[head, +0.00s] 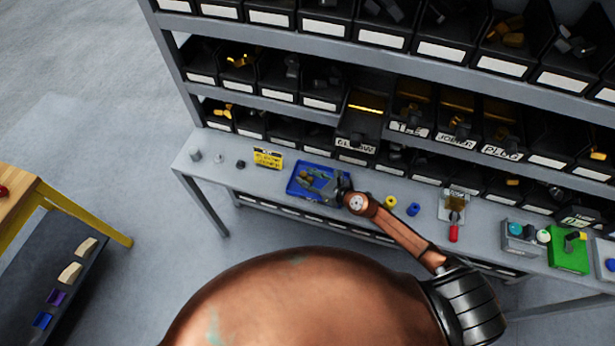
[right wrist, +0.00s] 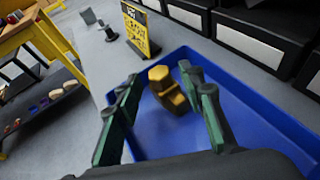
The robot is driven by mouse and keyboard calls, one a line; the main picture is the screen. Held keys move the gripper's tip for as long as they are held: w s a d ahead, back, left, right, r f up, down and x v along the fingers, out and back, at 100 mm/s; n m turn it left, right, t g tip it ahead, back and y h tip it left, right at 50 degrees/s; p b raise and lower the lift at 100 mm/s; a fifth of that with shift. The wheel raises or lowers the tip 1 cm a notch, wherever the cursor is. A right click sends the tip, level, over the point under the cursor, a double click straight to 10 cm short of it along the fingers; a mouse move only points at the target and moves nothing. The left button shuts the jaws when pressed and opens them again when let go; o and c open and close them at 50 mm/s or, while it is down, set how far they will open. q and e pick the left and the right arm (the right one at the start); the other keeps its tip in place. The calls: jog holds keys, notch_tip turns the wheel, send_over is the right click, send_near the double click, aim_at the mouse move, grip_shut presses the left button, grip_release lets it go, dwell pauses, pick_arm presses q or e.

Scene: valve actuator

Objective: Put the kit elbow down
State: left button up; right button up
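The kit elbow, a yellow angled fitting (right wrist: 166,88), is in the blue tray (right wrist: 262,128) in the right wrist view. My right gripper (right wrist: 163,95) has its two green-padded fingers spread wide, one on each side of the elbow. Gaps show between the elbow and the pads. The elbow appears to rest on the tray floor. In the head view the blue tray (head: 296,190) is on the grey bench, and my right gripper (head: 322,184) reaches over it from the right. The elbow is too small there to make out clearly. My left gripper is not seen.
A yellow sign (head: 268,158) stands left of the tray, with small grey parts beyond it. Shelves of black bins (head: 360,120) rise behind. Yellow and blue rings (head: 413,209) and a red-handled tool (head: 453,232) lie to the right.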

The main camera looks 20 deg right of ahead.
jog(key=shift+r, duration=0.1)
jog(key=shift+r, duration=0.2)
jog(key=v, duration=1.2)
jog(key=shift+f, duration=0.15)
jog(key=shift+s, duration=0.1)
dwell(0.4)
